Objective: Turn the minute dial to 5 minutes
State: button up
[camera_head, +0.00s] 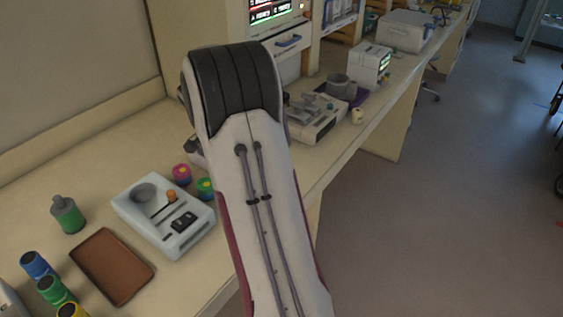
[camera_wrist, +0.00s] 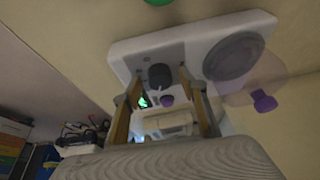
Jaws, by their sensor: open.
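In the wrist view, a white device (camera_wrist: 125,52) carries a large round grey plate (camera_wrist: 234,55) and a dark round knob (camera_wrist: 160,76), which looks like the minute dial. No scale or minute marks can be read on it. My gripper (camera_wrist: 161,84) is open, with one finger on each side of the knob as seen from the wrist. I cannot tell whether the fingers touch it. A small purple part (camera_wrist: 167,100) shows just below the knob. In the head view, my arm hides the gripper and the dial.
A clear disc with a purple handle (camera_wrist: 264,101) lies by the plate. In the head view, a pale device with an orange knob (camera_head: 171,196), a brown tray (camera_head: 112,265) and several bottles stand at left. Another device (camera_head: 318,120) stands right of my arm.

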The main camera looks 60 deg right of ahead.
jog(key=v, duration=0.7)
jog(key=s+f+m, duration=0.1)
jog(key=s+d+m+y, duration=0.1)
jog(key=s, duration=0.1)
jog(key=s+f+m+y, duration=0.1)
jog(key=s+m, duration=0.1)
jog(key=shift+d+f, duration=0.3)
jog(key=shift+f, duration=0.05)
jog(key=s+d+f+m+y, duration=0.1)
jog(key=s+m, duration=0.1)
jog(key=s+d+m+t+y, duration=0.1)
jog(key=m, duration=0.1)
jog(key=s+d+f+m+t+y, duration=0.1)
jog(key=s+m, duration=0.1)
jog(key=shift+s+f+m, duration=0.3)
jog(key=shift+s+d+m+t+y, duration=0.4)
jog(key=shift+s+d+m+t, duration=0.6)
jog(key=shift+m, duration=0.5)
jog(key=shift+w, duration=0.1)
